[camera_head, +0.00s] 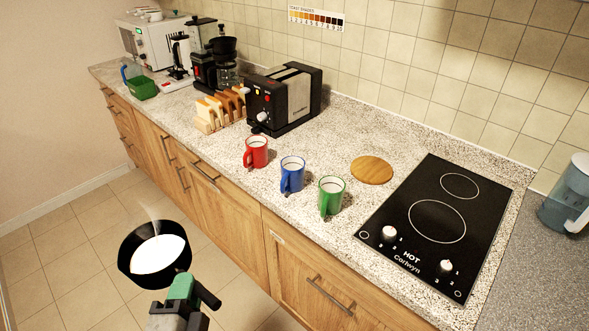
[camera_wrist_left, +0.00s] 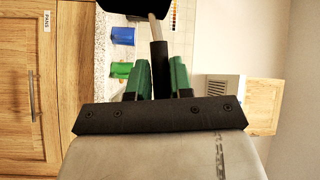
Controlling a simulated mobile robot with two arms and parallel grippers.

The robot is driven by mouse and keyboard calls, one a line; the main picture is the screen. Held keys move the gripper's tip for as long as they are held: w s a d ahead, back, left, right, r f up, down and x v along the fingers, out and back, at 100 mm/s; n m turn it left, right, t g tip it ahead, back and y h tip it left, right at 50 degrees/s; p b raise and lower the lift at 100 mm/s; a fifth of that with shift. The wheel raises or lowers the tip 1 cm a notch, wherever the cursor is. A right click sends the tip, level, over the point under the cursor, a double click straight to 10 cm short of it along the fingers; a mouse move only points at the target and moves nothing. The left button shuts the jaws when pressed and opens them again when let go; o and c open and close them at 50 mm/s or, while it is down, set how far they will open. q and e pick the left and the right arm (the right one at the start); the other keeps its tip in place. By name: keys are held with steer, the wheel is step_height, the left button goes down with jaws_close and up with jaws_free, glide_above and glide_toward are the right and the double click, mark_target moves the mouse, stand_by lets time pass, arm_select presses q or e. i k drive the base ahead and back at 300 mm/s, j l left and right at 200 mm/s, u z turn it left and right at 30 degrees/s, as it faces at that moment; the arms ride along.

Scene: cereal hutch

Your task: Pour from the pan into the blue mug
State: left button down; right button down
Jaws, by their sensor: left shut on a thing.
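The black pan (camera_head: 128,262) holds a white liquid (camera_head: 158,254) and hangs over the floor in front of the counter, roughly level. My left gripper (camera_head: 184,288), with green fingers, is shut on the pan's handle; the wrist view shows the dark handle (camera_wrist_left: 159,65) between the fingers and part of the pan (camera_wrist_left: 130,7) at the top edge. The blue mug (camera_head: 292,174) stands upright on the counter between the red and green mugs, apart from the pan. It also shows in the wrist view (camera_wrist_left: 122,32). My right gripper is not in view.
The red mug (camera_head: 256,152) and green mug (camera_head: 331,195) flank the blue one. A wooden disc (camera_head: 372,170) and black hob (camera_head: 440,220) lie to the right. A toaster (camera_head: 284,98) and toast rack (camera_head: 220,110) stand behind left. The counter's front edge lies between pan and mugs.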

mark_target(293, 168)
steer(key=i+j+z, duration=0.1)
steer(key=j+z, duration=0.15)
steer(key=z, duration=0.25)
steer(key=j+z, duration=0.25)
steer(key=z, duration=0.25)
steer(key=k+j+z, duration=0.1)
steer(key=j+z, duration=0.25)
steer(key=j, duration=1.3)
steer(key=i+l, duration=0.25)
steer(key=l, duration=0.1)
